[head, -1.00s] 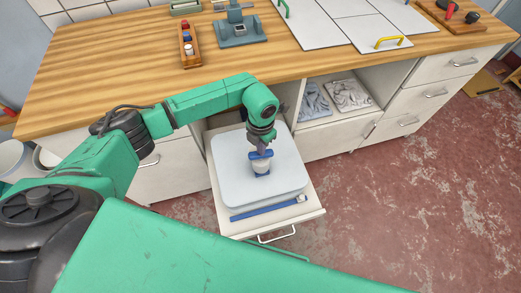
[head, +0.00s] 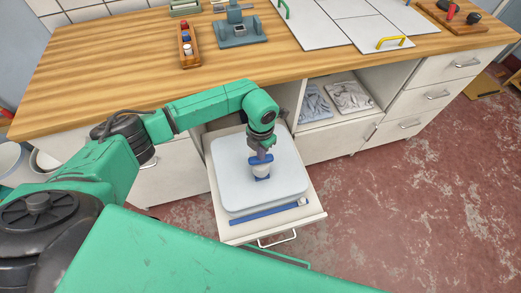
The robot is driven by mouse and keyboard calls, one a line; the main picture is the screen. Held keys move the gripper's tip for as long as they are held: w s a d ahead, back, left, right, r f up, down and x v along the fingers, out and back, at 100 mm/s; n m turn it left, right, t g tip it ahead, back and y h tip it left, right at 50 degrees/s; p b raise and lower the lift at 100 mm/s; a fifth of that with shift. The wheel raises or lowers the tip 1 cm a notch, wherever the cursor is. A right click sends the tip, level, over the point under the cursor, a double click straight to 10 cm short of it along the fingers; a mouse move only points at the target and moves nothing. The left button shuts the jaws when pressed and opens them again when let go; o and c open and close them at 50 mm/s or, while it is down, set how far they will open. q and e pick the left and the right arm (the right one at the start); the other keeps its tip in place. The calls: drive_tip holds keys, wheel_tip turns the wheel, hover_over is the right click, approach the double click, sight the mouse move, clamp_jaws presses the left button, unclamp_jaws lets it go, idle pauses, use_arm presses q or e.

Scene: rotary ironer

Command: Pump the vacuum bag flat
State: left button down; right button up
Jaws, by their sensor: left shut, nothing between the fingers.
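The vacuum bag (head: 234,175), a pale, rounded, pillow-like slab, lies in the open drawer. It still has visible thickness. A small pump (head: 262,170) with a white body, a blue top and a blue foot stands upright near the middle of the bag. My left gripper (head: 261,152) points down at the pump's blue top from above. Its fingers are shut with nothing between them. They are at the top or very close to it; exact contact is hard to tell. My right gripper is out of view.
The drawer front (head: 274,229) juts out over the red floor. A blue strip (head: 265,212) lies along the drawer's front, before the bag. The wooden worktop (head: 130,60) is behind, with a bottle rack (head: 187,47).

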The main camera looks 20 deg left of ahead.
use_arm(q)
drive_tip(key=shift+r+p, duration=1.65)
drive_tip(key=shift+r, duration=0.6)
drive_tip(key=shift+f, duration=0.1)
drive_tip(key=shift+f+b, duration=2.7)
drive_tip(key=shift+f, duration=0.35)
drive_tip(key=shift+r, duration=0.15)
drive_tip(key=shift+r+p, duration=1.7)
drive_tip(key=shift+r, duration=0.55)
